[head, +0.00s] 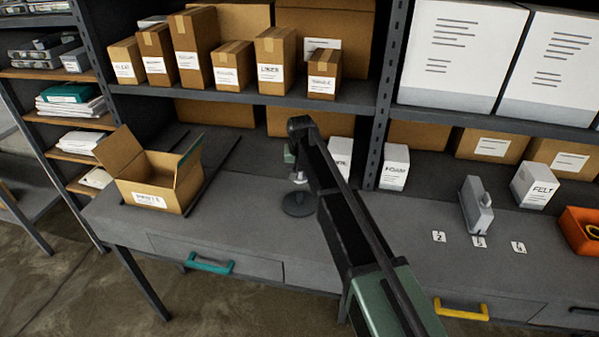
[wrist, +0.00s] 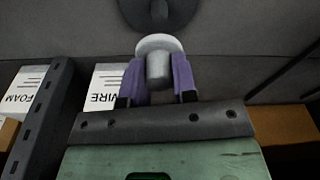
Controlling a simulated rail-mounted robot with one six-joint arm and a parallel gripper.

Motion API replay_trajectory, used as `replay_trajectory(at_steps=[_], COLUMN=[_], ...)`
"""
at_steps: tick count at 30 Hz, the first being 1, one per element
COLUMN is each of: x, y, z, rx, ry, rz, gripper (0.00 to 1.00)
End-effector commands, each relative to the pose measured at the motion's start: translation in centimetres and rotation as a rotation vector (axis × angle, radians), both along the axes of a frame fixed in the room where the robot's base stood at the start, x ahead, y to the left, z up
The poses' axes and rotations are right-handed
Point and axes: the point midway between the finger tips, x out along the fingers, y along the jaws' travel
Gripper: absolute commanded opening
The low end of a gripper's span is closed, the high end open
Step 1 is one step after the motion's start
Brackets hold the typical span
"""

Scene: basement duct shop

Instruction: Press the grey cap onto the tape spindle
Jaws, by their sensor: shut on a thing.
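The tape spindle (head: 299,205) is a dark round disc with a short upright peg, standing on the grey bench. It also shows at the top of the wrist view (wrist: 185,12). My gripper (wrist: 158,72) has purple fingers shut on the knob of the light grey cap (wrist: 158,43). The cap's wide rim faces the spindle. In the head view the small pale cap (head: 299,179) is just above the disc, roughly in line with the peg. I cannot tell whether cap and peg touch. My gripper (head: 297,172) is partly hidden by my arm there.
An open cardboard box (head: 150,180) stands left on the bench. White WIRE (head: 341,155) and FOAM (head: 394,168) boxes stand behind, right of the spindle. A grey dispenser (head: 476,207) and an orange bin (head: 582,230) are further right. Bench around the spindle is clear.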

Motion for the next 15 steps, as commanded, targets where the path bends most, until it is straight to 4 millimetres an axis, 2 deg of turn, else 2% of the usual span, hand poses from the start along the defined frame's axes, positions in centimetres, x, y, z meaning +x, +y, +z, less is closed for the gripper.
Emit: replay_trajectory(at_steps=[1,9,15], x=[0.0,0.0,0.0], y=[0.0,0.0,0.0], z=[-1.1,-4.5,-5.6], rx=[0.000,0.000,0.000], ry=[0.000,0.000,0.000], rz=[0.000,0.000,0.000], gripper=[0.04,0.04,0.04])
